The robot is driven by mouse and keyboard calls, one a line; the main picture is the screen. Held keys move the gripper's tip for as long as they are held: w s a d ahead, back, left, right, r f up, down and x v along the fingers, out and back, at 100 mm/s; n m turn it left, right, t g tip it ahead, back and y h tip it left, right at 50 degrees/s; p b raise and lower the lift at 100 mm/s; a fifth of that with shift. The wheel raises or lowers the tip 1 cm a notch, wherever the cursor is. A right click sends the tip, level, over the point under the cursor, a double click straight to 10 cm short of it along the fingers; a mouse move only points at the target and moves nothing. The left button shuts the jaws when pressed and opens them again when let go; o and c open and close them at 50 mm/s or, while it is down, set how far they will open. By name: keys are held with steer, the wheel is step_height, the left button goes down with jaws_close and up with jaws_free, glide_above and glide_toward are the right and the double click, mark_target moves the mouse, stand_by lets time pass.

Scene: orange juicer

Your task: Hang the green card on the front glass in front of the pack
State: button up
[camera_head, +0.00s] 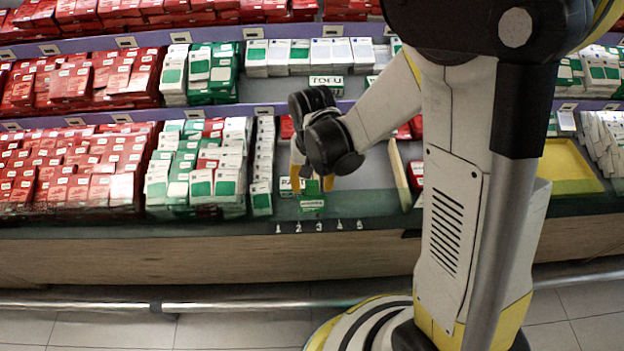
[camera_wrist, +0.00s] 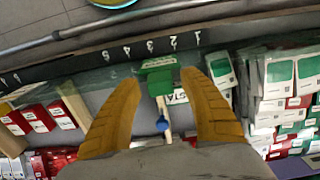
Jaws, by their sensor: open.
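The green card (camera_head: 312,204) is at the shelf's front edge, above the printed 2 and 3. In the wrist view it is a green label (camera_wrist: 158,63) with pale lettering, with a green block (camera_wrist: 160,82) right beside it. My gripper (camera_head: 314,180) is open just above and behind the card. In the wrist view its two yellow fingers (camera_wrist: 160,80) stand apart on either side of the green block, with clear gaps. The card appears upright along the front glass (camera_wrist: 95,80); its exact contact is unclear. I cannot tell which pack is meant.
A white lettered sign (camera_head: 287,184) lies just left of my gripper. Green and white packs (camera_head: 262,165) stand close on the left, with red packs (camera_head: 80,165) beyond. A tan divider (camera_head: 400,175) and a yellow tray (camera_head: 568,168) are to the right.

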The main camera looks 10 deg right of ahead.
step_height(320, 180, up, 12)
steer(key=s+d+r+n+t, duration=0.2)
steer(key=s+d+r+t, duration=0.5)
steer(key=s+r, duration=0.1)
steer(key=shift+s+d+r, duration=0.2)
steer(key=shift+s+r, duration=0.05)
steer(key=shift+s, duration=0.4)
stand_by(2.3)
